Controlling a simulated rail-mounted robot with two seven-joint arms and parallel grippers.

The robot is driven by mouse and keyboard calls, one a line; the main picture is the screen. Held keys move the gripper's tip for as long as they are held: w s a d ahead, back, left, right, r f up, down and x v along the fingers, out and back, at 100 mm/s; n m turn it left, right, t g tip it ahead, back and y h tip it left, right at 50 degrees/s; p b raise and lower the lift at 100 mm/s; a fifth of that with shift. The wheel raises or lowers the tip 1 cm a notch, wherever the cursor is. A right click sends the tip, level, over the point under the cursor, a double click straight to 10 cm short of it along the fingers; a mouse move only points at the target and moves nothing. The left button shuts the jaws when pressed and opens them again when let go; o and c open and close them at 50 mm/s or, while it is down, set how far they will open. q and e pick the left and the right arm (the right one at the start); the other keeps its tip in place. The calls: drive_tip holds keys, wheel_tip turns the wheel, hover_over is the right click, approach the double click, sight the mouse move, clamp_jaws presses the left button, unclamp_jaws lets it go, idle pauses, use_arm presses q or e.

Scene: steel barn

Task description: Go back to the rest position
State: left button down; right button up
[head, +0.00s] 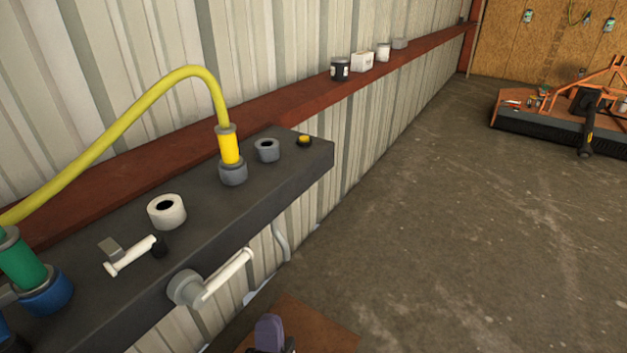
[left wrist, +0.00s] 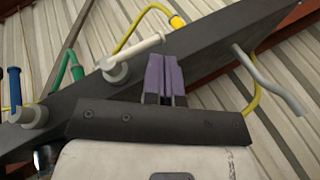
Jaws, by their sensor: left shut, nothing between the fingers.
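My left gripper (head: 270,335) shows at the bottom of the head view, with its purple fingers below and in front of the dark panel (head: 290,165). In the left wrist view its two purple fingers (left wrist: 165,75) are together, with nothing between them. The fingers overlap the panel (left wrist: 225,35) in that view, and I see no clear contact. My right gripper is in neither view.
The panel carries a white lever (head: 228,273), a white ring socket (head: 166,211), a yellow plug (head: 229,148) with a yellow hose, and a green plug (head: 20,262). A grey hook-like pipe (left wrist: 268,80) hangs below. Open floor (head: 450,220) lies right.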

use_arm(q)
drive_tip(key=w+d+f+m+g+h, duration=0.2)
drive_tip(key=d+m+g+h, duration=0.45)
drive_tip(key=m+h, duration=0.95)
wheel_tip(320, 180, down, 6)
drive_tip(key=m+g+y+p, duration=0.1)
drive_tip(key=m+g+y, duration=0.3)
drive_tip(key=m+g, duration=0.6)
drive_tip(key=s+a+g+y+p, duration=0.55)
drive_tip(key=s+a+p, duration=0.2)
drive_tip(key=a, duration=0.45)
drive_tip(key=s+a+r+n+g+y+p, duration=0.1)
drive_tip(key=s+a+r+g+y+p, duration=0.1)
drive_tip(key=s+a+r+p, duration=0.6)
drive_tip(key=s+a+r+n+g+y+p, duration=0.1)
drive_tip(key=s+r+g+y+p, duration=0.15)
drive_tip(key=s+p, duration=1)
wheel_tip(320, 180, up, 37)
drive_tip(key=w+p, duration=0.2)
drive_tip(key=p, duration=3.7)
wheel_tip(320, 180, down, 53)
drive_tip(key=b, duration=5.2)
drive_tip(key=shift+h+b, duration=0.4)
drive_tip(key=shift+w+r+t, duration=0.1)
drive_tip(key=shift+r+t, duration=0.05)
drive_tip(key=shift+t, duration=0.1)
